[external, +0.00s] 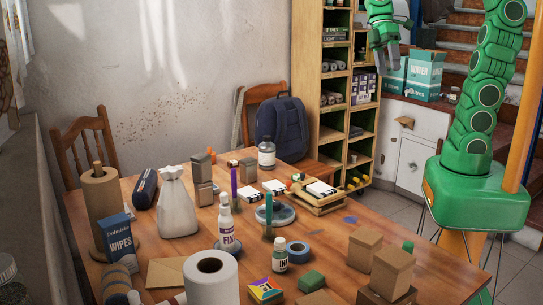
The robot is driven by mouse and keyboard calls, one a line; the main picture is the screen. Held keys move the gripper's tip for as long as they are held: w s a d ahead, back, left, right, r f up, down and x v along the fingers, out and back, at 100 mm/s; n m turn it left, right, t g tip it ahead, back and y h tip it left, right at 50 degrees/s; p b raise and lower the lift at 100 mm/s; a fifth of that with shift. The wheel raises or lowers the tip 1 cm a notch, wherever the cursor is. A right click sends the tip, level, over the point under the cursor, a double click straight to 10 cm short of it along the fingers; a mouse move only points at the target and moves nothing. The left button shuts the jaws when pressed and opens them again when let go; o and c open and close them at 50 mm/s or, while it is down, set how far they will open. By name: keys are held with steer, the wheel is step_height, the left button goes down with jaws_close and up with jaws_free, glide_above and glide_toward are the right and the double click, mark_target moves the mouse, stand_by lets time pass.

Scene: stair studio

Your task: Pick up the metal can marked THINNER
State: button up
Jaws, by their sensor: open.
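I cannot read the word THINNER on anything in the external view. A small grey container with a pale label (267,154) stands upright at the far side of the wooden table; it may be the metal can, but its label is too small to read. My gripper (384,62) is high at the top, in front of the shelf unit, pointing down. It is open and holds nothing visible. It is well above the table and apart from the grey container, up and to the right of it.
The table (335,232) is crowded. A white FIX bottle (226,225), an INK bottle (280,253), a white sack (177,205), a paper roll (211,280), cardboard boxes (392,270) and a wooden tray (330,204) stand there. A backpack (281,128) is behind the grey container.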

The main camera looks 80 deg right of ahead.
steer(key=w+d+r+n+y, duration=0.1)
steer(key=w+n+y, duration=0.1)
steer(key=w, duration=0.6)
steer(key=w+d+r+n+t+y, duration=0.1)
steer(key=w+d+n+y, duration=0.1)
steer(key=w, duration=0.5)
steer(key=w+d+r+n+y, duration=0.1)
steer(key=w+r+n+y, duration=0.15)
steer(key=w, duration=0.55)
steer(key=w+d+f+n+t+y, duration=0.1)
steer(key=w+d+f+t, duration=0.2)
steer(key=w+d+f, duration=0.5)
steer(key=w+d+f+n+t+y, duration=0.2)
steer(key=w+d, duration=0.4)
steer(key=d, duration=0.6)
glide_toward(265, 141)
steer(key=a, duration=0.2)
steer(key=shift+m, duration=0.25)
steer(key=shift+w+d+f+x, duration=0.1)
steer(key=shift+f+x, duration=0.05)
steer(key=shift+x, duration=1.25)
steer(key=shift+w+d+f+x, duration=0.1)
steer(key=shift+x, duration=1.3)
steer(key=shift+w+d+f+x, duration=0.1)
steer(key=shift+f+x, duration=0.05)
steer(key=shift+x, duration=1.25)
steer(key=shift+h, duration=0.25)
steer(key=shift+c, duration=0.3)
